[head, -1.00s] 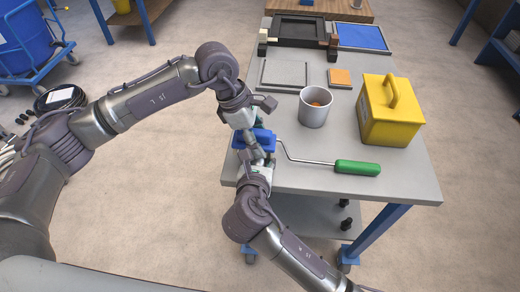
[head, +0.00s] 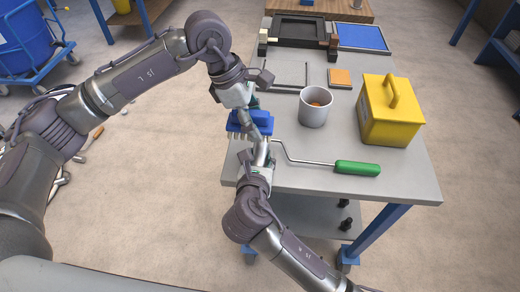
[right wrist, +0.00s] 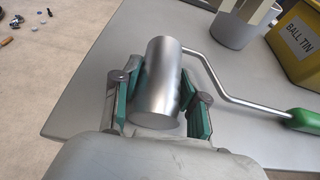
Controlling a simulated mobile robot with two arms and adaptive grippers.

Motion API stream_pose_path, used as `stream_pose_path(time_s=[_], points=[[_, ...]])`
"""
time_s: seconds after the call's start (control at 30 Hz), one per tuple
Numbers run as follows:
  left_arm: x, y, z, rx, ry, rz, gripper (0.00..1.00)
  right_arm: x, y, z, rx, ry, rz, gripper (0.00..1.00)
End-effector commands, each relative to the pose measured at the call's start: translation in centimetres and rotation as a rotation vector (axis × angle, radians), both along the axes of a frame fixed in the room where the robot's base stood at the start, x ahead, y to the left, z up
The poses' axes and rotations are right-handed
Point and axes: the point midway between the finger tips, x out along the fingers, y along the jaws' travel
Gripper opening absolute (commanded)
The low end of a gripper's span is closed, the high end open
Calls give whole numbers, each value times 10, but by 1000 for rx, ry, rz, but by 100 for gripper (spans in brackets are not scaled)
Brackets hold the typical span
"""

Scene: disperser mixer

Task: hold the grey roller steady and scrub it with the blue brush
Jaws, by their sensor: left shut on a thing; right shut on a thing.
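The grey roller (right wrist: 160,82) is a smooth metal cylinder on a bent wire with a green handle (head: 357,168). My right gripper (right wrist: 160,95) is shut around it, with green-padded fingers on both sides. In the head view my right gripper (head: 258,165) is at the table's left edge, and the roller is mostly hidden there. My left gripper (head: 250,108) is shut on the blue brush (head: 238,120), with pale bristles facing down. The brush is just beyond the roller in the head view. I cannot tell whether they touch; the roller's upper face is uncovered in the right wrist view.
The grey table (head: 410,180) also carries a grey cup (head: 314,112), a yellow ball tin (head: 390,118), a thin frame (head: 292,88), an orange pad (head: 340,78) and, at the back, a black tray (head: 297,43) and a blue pad (head: 362,37). The front right corner is clear.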

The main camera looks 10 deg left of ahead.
Motion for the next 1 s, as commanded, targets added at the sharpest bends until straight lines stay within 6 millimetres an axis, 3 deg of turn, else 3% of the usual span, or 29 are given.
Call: stream_pose_path(time_s=[0.6,0.97,1.0], points=[[1,13,61,0,-2,2,0,0,0,0,2,0,-1,10],[0,14,68,-1,-1,1,0,0,0,0,1,0,0,10],[0,14,68,-1,-1,1,0,0,0,0,1,0,0,46]])
